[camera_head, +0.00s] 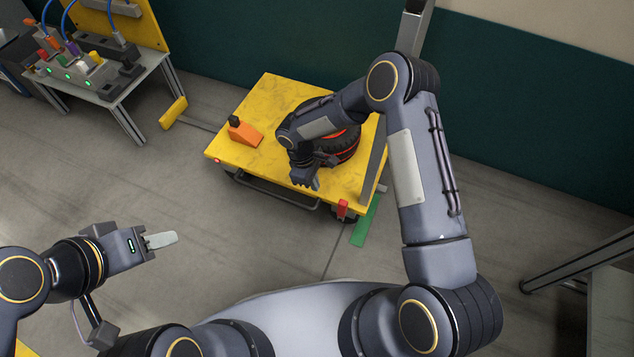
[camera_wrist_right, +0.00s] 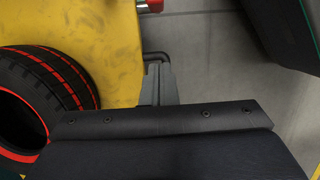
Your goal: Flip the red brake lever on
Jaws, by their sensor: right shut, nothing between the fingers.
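The red brake lever (camera_head: 342,209) is at the front right corner of the yellow cart (camera_head: 235,110) in the head view. A red part, probably the same lever, is cut off by the top edge of the right wrist view (camera_wrist_right: 150,5). My right gripper (camera_head: 313,184) is over the cart's front edge, left of the lever and apart from it. In the right wrist view its grey fingers (camera_wrist_right: 162,80) are shut and empty. My left gripper (camera_head: 162,240) is over open floor at the lower left, far from the cart; its finger gap cannot be made out.
A black tyre with red stripes (camera_head: 343,148) lies on the cart, partly behind my right arm. An orange wedge (camera_head: 243,134) sits on the cart's left side. A green floor strip (camera_head: 365,222) is beside the lever corner. A workbench (camera_head: 110,90) stands at the upper left.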

